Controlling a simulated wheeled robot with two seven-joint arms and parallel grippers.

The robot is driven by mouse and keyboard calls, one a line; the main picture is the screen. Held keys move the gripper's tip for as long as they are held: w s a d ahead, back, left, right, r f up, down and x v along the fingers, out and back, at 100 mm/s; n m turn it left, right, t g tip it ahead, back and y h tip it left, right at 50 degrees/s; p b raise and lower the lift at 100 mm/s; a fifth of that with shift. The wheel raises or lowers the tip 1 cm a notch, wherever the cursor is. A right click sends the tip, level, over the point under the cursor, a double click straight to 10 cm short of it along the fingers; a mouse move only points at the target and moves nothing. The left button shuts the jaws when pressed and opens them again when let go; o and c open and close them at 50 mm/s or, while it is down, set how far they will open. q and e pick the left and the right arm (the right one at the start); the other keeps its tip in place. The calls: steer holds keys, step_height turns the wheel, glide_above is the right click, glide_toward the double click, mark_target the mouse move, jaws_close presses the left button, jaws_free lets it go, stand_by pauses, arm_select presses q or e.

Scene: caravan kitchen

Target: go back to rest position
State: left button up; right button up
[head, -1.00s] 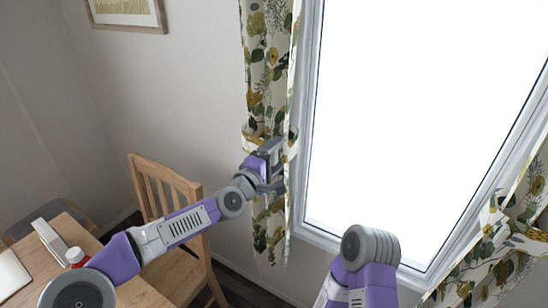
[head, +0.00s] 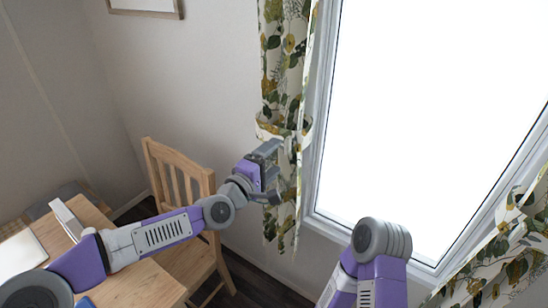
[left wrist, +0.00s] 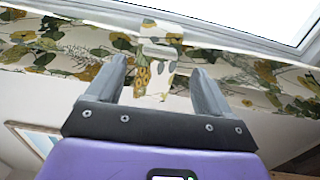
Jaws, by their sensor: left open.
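My left gripper (head: 272,172) is in front of the left floral curtain (head: 285,70) in the head view. In the left wrist view its two fingers (left wrist: 160,80) are apart with nothing held between them. The curtain and its tie-back (left wrist: 160,50) show beyond the fingertips; I cannot tell whether they touch. My right arm (head: 375,265) reaches up from the bottom of the head view, but its gripper is not visible.
A wooden chair (head: 185,190) stands below and behind my left arm. A wooden table (head: 135,285) with white items is at the lower left. A bright window (head: 420,110) and a right curtain (head: 510,245) fill the right side.

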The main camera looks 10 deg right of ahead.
arm_select(q)
steer(key=s+a+f+m+g+y+p, duration=0.1)
steer(key=s+a+f+g+y, duration=0.15)
steer(key=f, duration=0.85)
steer(key=s+a+f+m+g+y+p, duration=0.1)
steer(key=s+a+f, duration=0.15)
steer(key=f, duration=0.75)
steer(key=s+a+f+m+g+y, duration=0.1)
steer(key=s+a+f+g+y, duration=0.15)
steer(key=f, duration=0.85)
steer(key=s+a+f+m+g+y, duration=0.1)
steer(key=s+a+f+g, duration=0.1)
steer(key=s+a+f, duration=0.2)
steer(key=s+a+f+m+g+p, duration=0.1)
steer(key=s+a+f, duration=0.3)
steer(key=s, duration=0.6)
steer(key=s+a+f+m+g+y+p, duration=0.1)
steer(key=s+a+f+g, duration=0.2)
steer(key=s+f, duration=0.4)
steer(key=shift+s+a+m+y, duration=0.3)
steer(key=shift+s+a, duration=0.1)
steer(key=shift+a, duration=0.5)
steer(key=shift+f, duration=0.1)
